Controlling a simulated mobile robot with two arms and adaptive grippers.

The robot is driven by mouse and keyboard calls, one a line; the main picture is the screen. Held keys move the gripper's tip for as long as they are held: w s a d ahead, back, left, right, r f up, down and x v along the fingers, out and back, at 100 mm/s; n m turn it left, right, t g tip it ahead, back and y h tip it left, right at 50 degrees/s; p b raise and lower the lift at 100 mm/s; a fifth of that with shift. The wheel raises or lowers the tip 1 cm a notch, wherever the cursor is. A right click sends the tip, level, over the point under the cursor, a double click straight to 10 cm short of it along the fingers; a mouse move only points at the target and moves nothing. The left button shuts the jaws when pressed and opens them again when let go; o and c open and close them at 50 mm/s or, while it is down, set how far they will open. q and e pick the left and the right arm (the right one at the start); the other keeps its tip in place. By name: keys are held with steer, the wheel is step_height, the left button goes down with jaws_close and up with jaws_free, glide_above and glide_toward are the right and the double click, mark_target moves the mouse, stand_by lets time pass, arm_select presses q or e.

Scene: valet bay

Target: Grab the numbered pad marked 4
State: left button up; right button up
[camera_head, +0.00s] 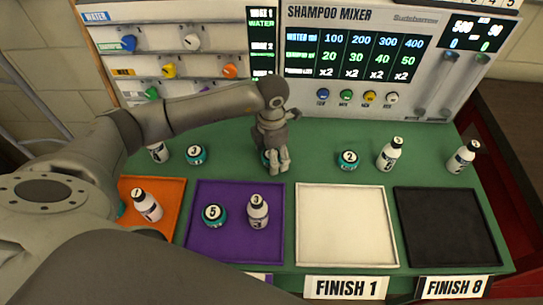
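My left gripper (276,167) points down at the back middle of the green table, fingers close together. A small teal patch of a round pad (265,158) shows at its fingers' left side. That pad's number is hidden, and I cannot tell whether the fingers grip it. No pad with a readable 4 shows. Other teal round pads carry 3 (195,154), 2 (348,160) and 5 (214,214). Another teal pad (122,209) at the orange tray is mostly hidden by my arm. My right gripper is not in view.
An orange tray (175,190), purple tray (235,250), white tray (345,225) and black tray (447,228) line the front. White bottles stand at the back and in the orange and purple trays. The mixer panel (340,105) rises behind. The white and black trays are empty.

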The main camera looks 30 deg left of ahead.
arm_select(q)
steer(key=c, duration=0.7)
steer(key=shift+r, duration=0.1)
